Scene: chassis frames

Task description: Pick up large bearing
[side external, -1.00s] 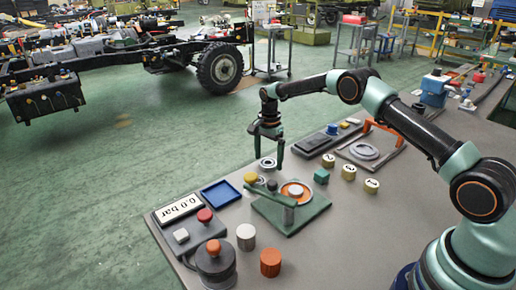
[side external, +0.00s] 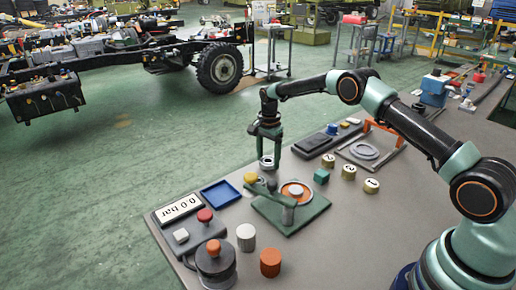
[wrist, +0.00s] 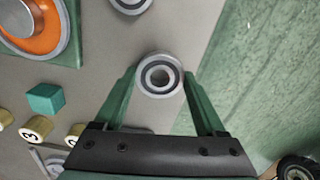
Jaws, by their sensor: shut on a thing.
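The large bearing is a grey metal ring with a dark groove and an open centre. In the side view the bearing (side external: 267,163) is at the tips of my gripper (side external: 268,156), near the table's far edge. In the wrist view the bearing (wrist: 145,86) sits between the two green fingers of my gripper (wrist: 159,78). The fingers are shut on its outer rim from opposite sides. I cannot tell whether it is clear of the table.
Close by stands a green fixture (side external: 304,214) with an orange ring (side external: 303,187). Another grey ring (wrist: 130,4) is cut off at the wrist view's top. A blue tray (side external: 221,193), a teal cube (side external: 321,176) and several numbered brass cylinders (side external: 349,172) surround the work.

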